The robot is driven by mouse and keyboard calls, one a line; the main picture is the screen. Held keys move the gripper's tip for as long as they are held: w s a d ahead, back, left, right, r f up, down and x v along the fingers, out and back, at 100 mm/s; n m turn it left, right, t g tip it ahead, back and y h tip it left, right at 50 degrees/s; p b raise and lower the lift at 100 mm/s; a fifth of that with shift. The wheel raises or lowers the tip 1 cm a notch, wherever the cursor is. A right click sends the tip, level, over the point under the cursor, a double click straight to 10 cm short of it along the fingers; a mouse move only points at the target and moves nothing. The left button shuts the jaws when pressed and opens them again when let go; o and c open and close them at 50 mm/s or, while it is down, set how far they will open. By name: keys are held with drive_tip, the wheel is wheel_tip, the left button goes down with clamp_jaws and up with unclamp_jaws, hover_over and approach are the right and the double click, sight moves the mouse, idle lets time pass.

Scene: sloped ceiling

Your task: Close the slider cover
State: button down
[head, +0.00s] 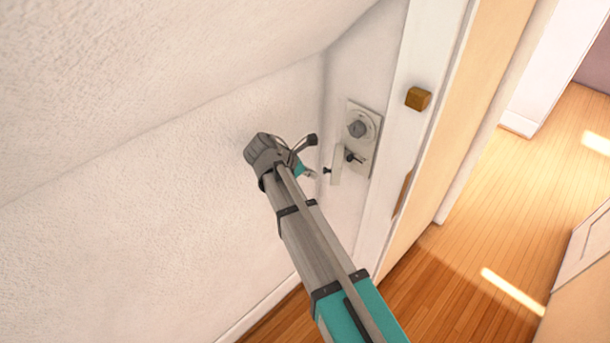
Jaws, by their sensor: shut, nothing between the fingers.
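A pale wall plate (368,110) is fixed to the narrow wall beside the white door frame. It bears a round grey dial (359,128) at its top and a small dark knob (350,156) below. A narrow white flap (337,164) stands out at the plate's lower left, with a small dark stub by it. This flap may be the slider cover; I cannot tell for sure. My gripper (308,158) is shut and empty, just left of the flap and plate. My wrist partly hides the fingers. I cannot tell whether a fingertip touches the flap.
A sloped white ceiling (170,60) comes down close above and left of my arm, over a low white wall (130,230). A wooden block (418,99) juts from the door frame (425,60). Open wooden floor (480,240) lies to the right.

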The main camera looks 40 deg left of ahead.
sight(331, 173)
drive_tip(key=b+x, duration=0.1)
drive_tip(key=x, duration=0.1)
drive_tip(key=b+x, duration=0.1)
drive_tip(key=x, duration=0.1)
drive_tip(key=w+r+b+x, duration=0.1)
drive_tip(key=x, duration=0.1)
drive_tip(key=shift+d+f, duration=0.1)
drive_tip(key=shift+d, duration=0.2)
drive_tip(key=shift+w+d, duration=0.45)
drive_tip(key=shift+w, duration=0.4)
drive_tip(key=shift+w+a, duration=0.15)
drive_tip(key=shift+a, duration=0.1)
idle(0.7)
drive_tip(key=shift+s+a, duration=0.35)
drive_tip(key=shift+a, duration=0.2)
